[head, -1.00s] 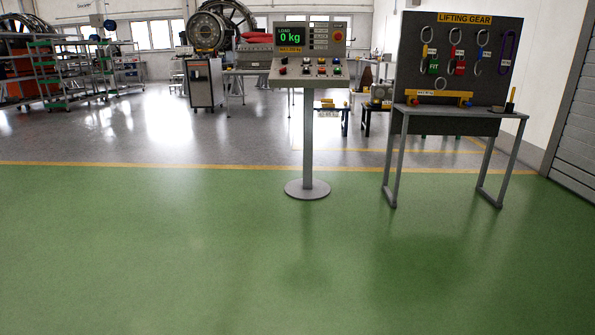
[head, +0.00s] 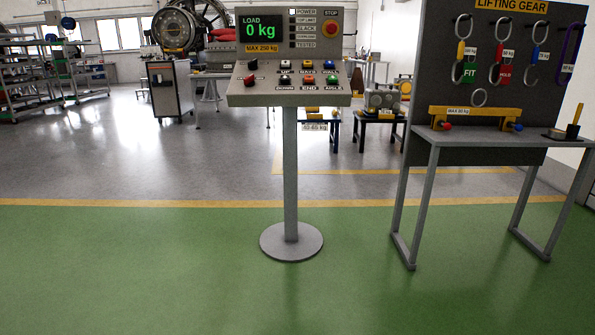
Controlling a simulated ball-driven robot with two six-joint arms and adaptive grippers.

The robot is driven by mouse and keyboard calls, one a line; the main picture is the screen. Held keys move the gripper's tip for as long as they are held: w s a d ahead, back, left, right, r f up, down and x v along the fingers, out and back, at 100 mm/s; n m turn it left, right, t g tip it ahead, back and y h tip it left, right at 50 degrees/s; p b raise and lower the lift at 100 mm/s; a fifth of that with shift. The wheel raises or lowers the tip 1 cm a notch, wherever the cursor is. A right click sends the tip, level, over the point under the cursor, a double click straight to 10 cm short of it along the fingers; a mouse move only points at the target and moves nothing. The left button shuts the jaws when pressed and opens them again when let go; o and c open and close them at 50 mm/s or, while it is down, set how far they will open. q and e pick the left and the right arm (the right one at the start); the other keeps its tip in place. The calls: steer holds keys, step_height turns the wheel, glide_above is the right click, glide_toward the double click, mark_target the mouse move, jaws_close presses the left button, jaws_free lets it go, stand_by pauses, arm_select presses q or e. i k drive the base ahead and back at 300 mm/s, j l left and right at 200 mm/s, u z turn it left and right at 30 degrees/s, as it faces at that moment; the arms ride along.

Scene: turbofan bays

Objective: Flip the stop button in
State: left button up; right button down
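The console stands on a single post with a round base (head: 291,241). Its screen (head: 260,28) reads "LOAD 0 kg". Its sloped panel carries several coloured buttons and a red-and-black control at the left. Whether the stop button is pressed in or out is too small to tell. Neither of my grippers is in the head view.
A grey lifting gear stand (head: 426,60) with hanging slings and a yellow beam (head: 475,117) stands right of the console.

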mark_target(331, 27)
steer(key=i, duration=1.3)
steer(key=i+l+u, duration=0.1)
steer(key=i, duration=1.15)
steer(key=i+u, duration=0.15)
steer(key=i, duration=0.25)
steer(key=i+l+u, duration=0.15)
steer(key=i, duration=0.2)
